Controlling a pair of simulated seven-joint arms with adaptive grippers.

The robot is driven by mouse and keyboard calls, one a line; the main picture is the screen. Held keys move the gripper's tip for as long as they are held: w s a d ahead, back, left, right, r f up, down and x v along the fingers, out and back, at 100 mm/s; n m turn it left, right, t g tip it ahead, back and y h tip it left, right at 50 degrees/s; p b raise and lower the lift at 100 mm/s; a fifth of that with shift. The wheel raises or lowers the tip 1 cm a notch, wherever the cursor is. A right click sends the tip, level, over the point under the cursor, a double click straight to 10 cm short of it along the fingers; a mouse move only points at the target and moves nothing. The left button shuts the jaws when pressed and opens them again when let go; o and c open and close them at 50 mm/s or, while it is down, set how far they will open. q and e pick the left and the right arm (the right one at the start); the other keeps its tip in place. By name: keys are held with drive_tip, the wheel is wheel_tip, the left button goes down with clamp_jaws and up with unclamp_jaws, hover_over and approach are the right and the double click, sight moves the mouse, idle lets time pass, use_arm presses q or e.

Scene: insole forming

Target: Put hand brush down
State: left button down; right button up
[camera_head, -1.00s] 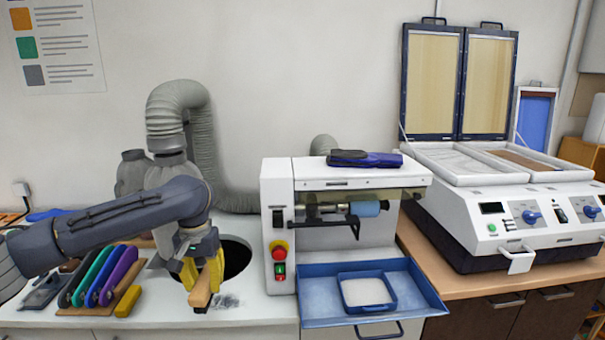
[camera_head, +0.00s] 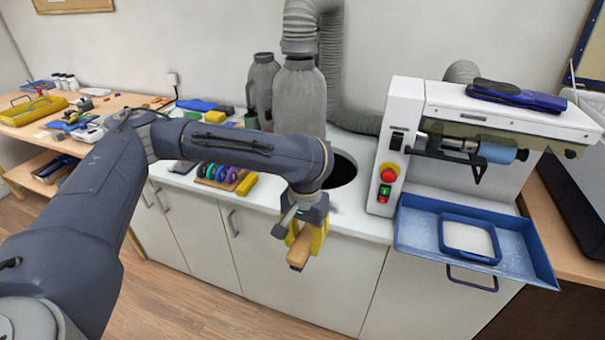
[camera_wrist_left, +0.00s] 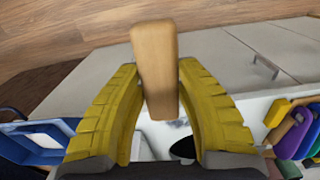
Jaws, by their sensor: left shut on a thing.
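The hand brush (camera_head: 299,251) shows as a wooden piece between the yellow fingers of my left gripper (camera_head: 306,243). The gripper is shut on it, in front of the white counter's front edge. In the left wrist view the brush's wooden part (camera_wrist_left: 155,70) sticks out beyond the two yellow fingertips (camera_wrist_left: 158,85). Its other end is hidden by the gripper, so I cannot see bristles. My right gripper is not in view.
A rack of coloured tools (camera_head: 218,175) with a yellow block (camera_head: 247,184) stands left of the gripper. A dark round hole (camera_head: 343,169) is behind it. The white machine (camera_head: 410,115) and blue tray (camera_head: 415,235) are at the right. A wooden bench (camera_head: 25,130) is far left.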

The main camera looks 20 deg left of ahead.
use_arm(q)
drive_tip(key=w+a+r+n, duration=0.2)
drive_tip(key=w, duration=0.4)
drive_tip(key=w+a+r+n, duration=0.1)
drive_tip(key=w+a+r, duration=0.1)
drive_tip(key=w, duration=0.3)
drive_tip(key=w+a+r+n, duration=0.3)
drive_tip(key=w+a, duration=0.4)
drive_tip(key=a, duration=0.3)
drive_tip(key=w+a+r+n, duration=0.3)
drive_tip(key=w+a+n, duration=0.1)
drive_tip(key=w+a, duration=0.4)
drive_tip(key=f, duration=0.6)
drive_tip(key=s+a+f, duration=0.1)
drive_tip(key=f, duration=1.2)
drive_tip(key=shift+s+a, duration=0.15)
drive_tip(key=shift+s, duration=0.15)
drive_tip(key=shift+f, duration=0.1)
drive_tip(key=c, duration=1)
unclamp_jaws()
wheel_tip(320, 180, up, 12)
drive_tip(key=shift+r, duration=0.2)
